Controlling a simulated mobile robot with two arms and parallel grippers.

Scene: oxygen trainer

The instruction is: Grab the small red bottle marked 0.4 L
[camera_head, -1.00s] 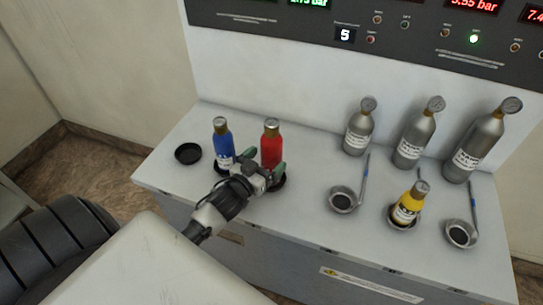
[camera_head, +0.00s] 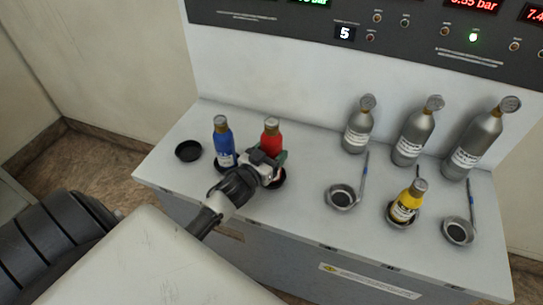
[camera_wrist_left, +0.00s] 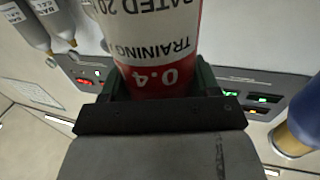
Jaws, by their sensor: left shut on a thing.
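The small red bottle (camera_head: 271,136) stands upright in a dark holder on the white counter, with a tan cap on top. Its lower part is hidden behind my left gripper (camera_head: 272,170) in the head view. In the left wrist view the bottle (camera_wrist_left: 160,75) fills the middle, with "0.4" on a red band and "TRAINING" upside down. My left gripper (camera_wrist_left: 160,90) is shut on the bottle, one finger on each side. My right gripper is not in view.
A blue bottle (camera_head: 223,140) stands close left of the red one. An empty black holder (camera_head: 188,151) lies farther left. A yellow bottle (camera_head: 408,202) sits in a cup at right. Grey cylinders (camera_head: 413,135) stand behind, under the control panel (camera_head: 400,30).

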